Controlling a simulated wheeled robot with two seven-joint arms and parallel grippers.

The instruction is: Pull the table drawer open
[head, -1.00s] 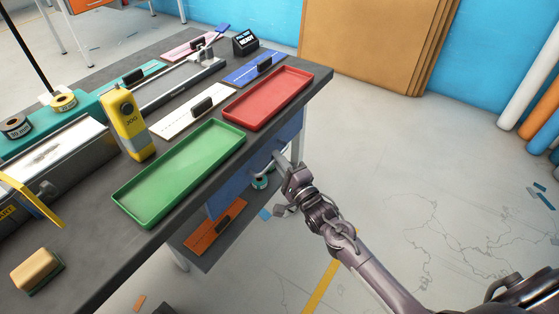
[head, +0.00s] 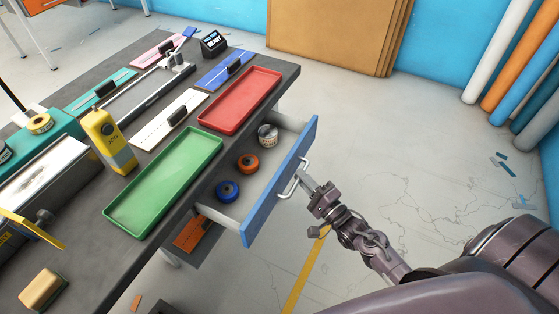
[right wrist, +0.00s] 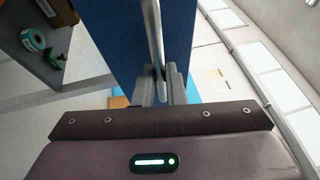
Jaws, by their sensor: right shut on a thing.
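The table drawer (head: 283,187) stands well out from under the table top, its blue front apart from the table. Inside it lie a blue roll (head: 227,190), an orange roll (head: 248,163) and a silvery roll (head: 268,135). My right gripper (head: 306,180) is shut on the metal drawer handle (head: 288,184) at the blue front. In the right wrist view the handle (right wrist: 155,35) runs as an upright bar down between the fingers (right wrist: 163,85), beside the blue drawer front (right wrist: 118,40). My left gripper is not in view.
The dark table (head: 75,262) carries a green tray (head: 165,185), a red tray (head: 240,100) and a yellow device (head: 108,140). An orange board (head: 190,234) lies on a lower shelf. The floor right of the drawer is open. Coloured rolls (head: 515,75) lean at the right wall.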

